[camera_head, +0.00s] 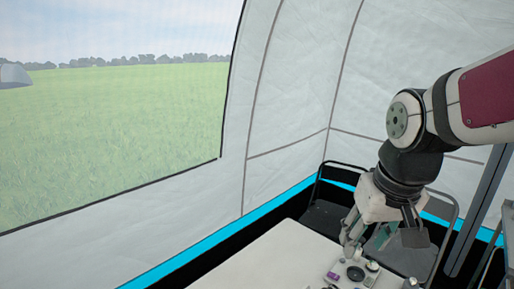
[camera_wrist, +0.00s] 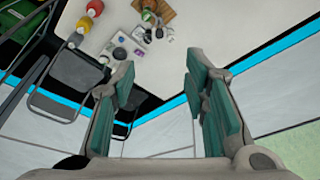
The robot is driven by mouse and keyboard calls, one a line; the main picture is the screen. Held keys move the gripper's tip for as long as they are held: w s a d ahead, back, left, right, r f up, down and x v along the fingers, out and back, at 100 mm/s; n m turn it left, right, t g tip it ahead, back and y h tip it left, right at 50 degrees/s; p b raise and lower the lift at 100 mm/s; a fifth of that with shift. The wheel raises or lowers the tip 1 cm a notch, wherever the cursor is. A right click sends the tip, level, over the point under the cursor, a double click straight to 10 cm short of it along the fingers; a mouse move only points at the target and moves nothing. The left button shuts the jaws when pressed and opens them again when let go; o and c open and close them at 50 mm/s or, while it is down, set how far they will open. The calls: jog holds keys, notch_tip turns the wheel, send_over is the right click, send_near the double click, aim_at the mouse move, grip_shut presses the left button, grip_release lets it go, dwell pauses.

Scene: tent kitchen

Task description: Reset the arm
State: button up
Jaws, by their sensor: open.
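My gripper (camera_wrist: 160,98) is open and empty in the wrist view, with its two green-padded fingers wide apart and nothing between them. In the head view, my gripper (camera_head: 352,240) hangs at the end of my bent arm at the right, over or near the table's far right part. Its fingertips are small there and partly overlap the items behind. The white table (camera_head: 265,258) is at the bottom of the head view and at the top of the wrist view (camera_wrist: 215,25).
Small items, among them a purple one (camera_head: 332,276) and a dark round one (camera_head: 355,273), lie on the table. The wrist view shows a wooden board (camera_wrist: 155,10) and a yellow-topped container (camera_wrist: 94,8). Chairs (camera_wrist: 75,75) stand beside the table. Tent walls (camera_head: 300,90) are close behind.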

jog(key=s+r+t, duration=0.2)
jog(key=s+r, duration=0.1)
jog(key=s, duration=0.8)
jog(key=shift+s+r, duration=0.15)
jog(key=shift+r, duration=0.15)
dwell(0.6)
